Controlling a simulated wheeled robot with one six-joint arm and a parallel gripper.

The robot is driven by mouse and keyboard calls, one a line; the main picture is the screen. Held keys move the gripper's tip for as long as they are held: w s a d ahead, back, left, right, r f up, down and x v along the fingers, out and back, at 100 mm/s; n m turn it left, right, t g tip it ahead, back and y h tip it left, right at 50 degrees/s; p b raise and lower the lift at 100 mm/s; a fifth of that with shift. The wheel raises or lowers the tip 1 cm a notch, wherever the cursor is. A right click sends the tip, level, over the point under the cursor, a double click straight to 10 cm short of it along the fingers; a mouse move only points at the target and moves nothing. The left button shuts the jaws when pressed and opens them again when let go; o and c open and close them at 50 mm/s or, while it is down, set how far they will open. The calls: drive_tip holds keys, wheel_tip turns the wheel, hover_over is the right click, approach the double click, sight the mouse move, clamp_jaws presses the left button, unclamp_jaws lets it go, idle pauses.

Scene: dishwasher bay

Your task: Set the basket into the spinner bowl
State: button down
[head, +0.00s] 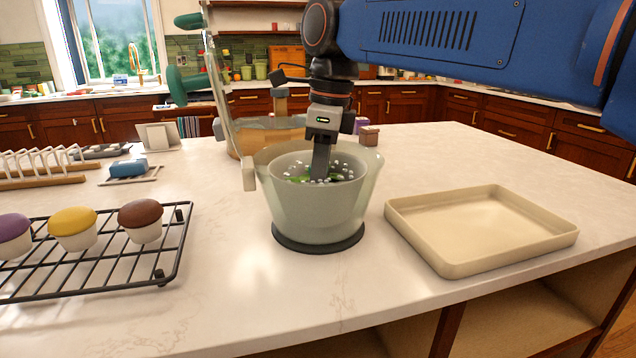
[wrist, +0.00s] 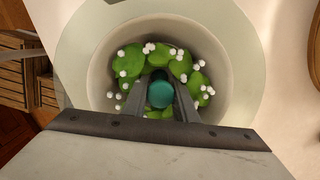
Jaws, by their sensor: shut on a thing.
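The spinner bowl (head: 310,222) is pale green and translucent, on a dark round base on the counter. The basket (head: 347,165) is a grey-white tub with green leaves and white beads in it, and sits inside the bowl, seemingly upright. My gripper (head: 320,177) reaches down into the basket from above. In the wrist view my gripper (wrist: 162,82) is shut on a teal knob (wrist: 160,95) at the basket's middle. The basket wall (wrist: 101,65) is ringed by the bowl rim (wrist: 72,50). The basket's underside is hidden, so I cannot tell whether it touches the bowl floor.
A clear lid (head: 222,85) with green handles stands open at the bowl's left. A beige tray (head: 480,230) lies empty to the right. A black rack (head: 110,262) with cupcakes is at the left. The counter in front of the bowl is clear.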

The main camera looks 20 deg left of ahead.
drive_tip(key=shift+f, duration=0.75)
idle(0.8)
drive_tip(key=c, duration=0.9)
unclamp_jaws()
drive_tip(key=shift+r, duration=2.95)
